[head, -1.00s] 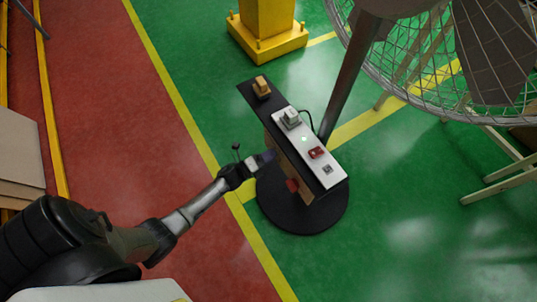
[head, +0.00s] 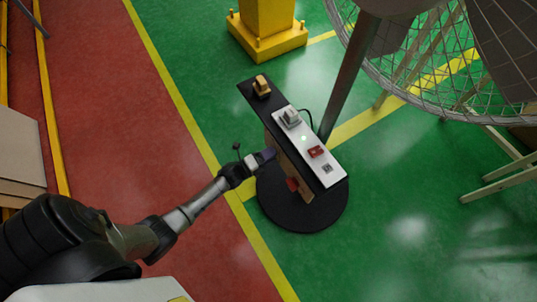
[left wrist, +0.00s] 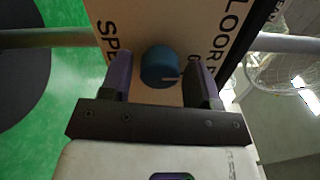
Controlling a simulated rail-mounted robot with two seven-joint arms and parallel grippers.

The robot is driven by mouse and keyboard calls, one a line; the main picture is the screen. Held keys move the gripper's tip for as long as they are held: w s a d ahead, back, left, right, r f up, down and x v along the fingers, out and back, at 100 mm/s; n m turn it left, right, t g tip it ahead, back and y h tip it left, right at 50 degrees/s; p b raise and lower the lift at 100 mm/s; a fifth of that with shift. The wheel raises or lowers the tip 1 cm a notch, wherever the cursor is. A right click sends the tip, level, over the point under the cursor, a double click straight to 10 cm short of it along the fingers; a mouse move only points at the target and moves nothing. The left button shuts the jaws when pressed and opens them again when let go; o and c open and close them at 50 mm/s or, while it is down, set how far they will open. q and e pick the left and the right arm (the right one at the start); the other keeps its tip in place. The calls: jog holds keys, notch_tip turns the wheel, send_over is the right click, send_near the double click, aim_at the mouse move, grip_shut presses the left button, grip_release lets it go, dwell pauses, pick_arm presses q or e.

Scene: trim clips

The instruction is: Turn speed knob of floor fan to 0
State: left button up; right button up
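The floor fan's wire cage (head: 400,85) and pole (head: 347,80) stand at the upper right in the head view. Its control box (head: 285,150) is tilted on the round black base (head: 320,210). In the left wrist view a blue knob (left wrist: 160,67) sits on the tan panel (left wrist: 135,20), lettered "SPE" and "LOOR", with a "0" right of the knob. A pale mark shows at the knob's lower right. My left gripper (left wrist: 162,75) is open, with one finger on each side of the knob and visible gaps. In the head view it hides the knob. My right gripper is not in view.
The box's white top plate carries a grey switch (head: 290,118) and a red switch (head: 316,152). A yellow switch (head: 262,86) is at its far end, and a red knob (head: 292,184) is on its side. A yellow post (head: 267,30) stands behind. The green floor at lower right is clear.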

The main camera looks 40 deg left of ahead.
pick_arm(q)
jog(key=shift+o, duration=0.6)
jog(key=p+v, duration=0.3)
jog(key=v, duration=1.1)
jog(key=shift+p, duration=0.3)
jog(key=shift+w, duration=0.15)
